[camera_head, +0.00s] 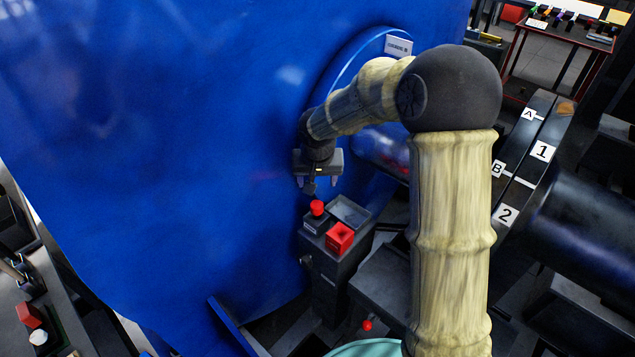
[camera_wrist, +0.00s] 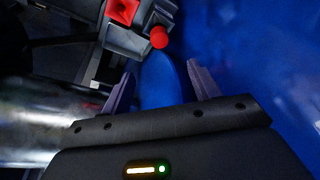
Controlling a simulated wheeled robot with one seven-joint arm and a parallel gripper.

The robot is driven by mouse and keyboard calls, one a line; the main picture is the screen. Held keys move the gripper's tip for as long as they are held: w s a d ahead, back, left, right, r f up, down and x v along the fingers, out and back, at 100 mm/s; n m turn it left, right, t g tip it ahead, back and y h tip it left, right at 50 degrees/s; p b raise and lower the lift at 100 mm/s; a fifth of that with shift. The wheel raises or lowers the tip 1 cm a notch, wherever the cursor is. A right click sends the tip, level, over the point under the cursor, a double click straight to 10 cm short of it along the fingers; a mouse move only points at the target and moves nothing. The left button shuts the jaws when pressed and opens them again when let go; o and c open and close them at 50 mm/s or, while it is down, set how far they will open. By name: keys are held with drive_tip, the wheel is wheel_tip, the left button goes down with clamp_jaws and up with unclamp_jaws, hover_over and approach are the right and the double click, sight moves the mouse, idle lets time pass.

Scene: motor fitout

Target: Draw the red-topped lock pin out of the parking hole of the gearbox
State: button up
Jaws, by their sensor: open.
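A round red top (camera_head: 317,207) shows on the dark block (camera_head: 327,264) beside the blue housing, likely the lock pin. In the wrist view this red top (camera_wrist: 159,37) lies just beyond the fingertips, between their lines. Its shaft and any hole under it are hidden. Another small red knob (camera_head: 366,325) sits lower, near the bottom; I cannot tell which part it belongs to. My gripper (camera_head: 316,182) is open, points down and hangs just above the round red top, apart from it. The two fingers (camera_wrist: 160,70) have nothing between them.
A red square piece (camera_head: 340,237) and a shallow grey tray (camera_head: 350,210) are on the same block, right of the round top. The big blue housing (camera_head: 170,130) stands close on the left. A dark cylinder (camera_head: 590,230) and plates marked A, B, 1, 2 are at right.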

sight(317, 204)
drive_tip(key=x, duration=1.7)
drive_tip(key=shift+f, duration=0.15)
drive_tip(key=c, duration=1.2)
drive_tip(key=shift+r+p, duration=2.1)
drive_tip(key=shift+r, duration=1.05)
